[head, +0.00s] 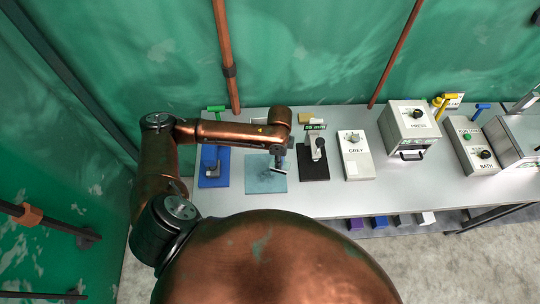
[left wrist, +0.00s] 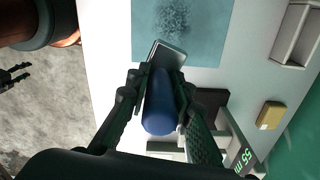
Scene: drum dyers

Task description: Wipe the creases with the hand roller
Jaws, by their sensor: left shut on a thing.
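The hand roller has a blue handle (left wrist: 158,105) and a flat grey metal head (left wrist: 167,54). My left gripper (head: 279,163) is shut on the handle; its two fingers (left wrist: 157,98) flank it in the left wrist view. A teal cloth (head: 265,183) lies flat on the table and also shows in the left wrist view (left wrist: 214,45). A dark speckled patch, seemingly the creases (left wrist: 173,17), marks it. The roller head overlaps the cloth's near edge in the left wrist view; I cannot tell if it touches. My right gripper (left wrist: 22,74) shows small over the floor, its fingers apart.
A blue stand (head: 213,164) is left of the cloth. A black-based device with a green display (head: 315,170) stands close on the right, then a grey box with a knob (head: 356,158) and a press box (head: 409,125). A yellow block (left wrist: 270,115) lies behind.

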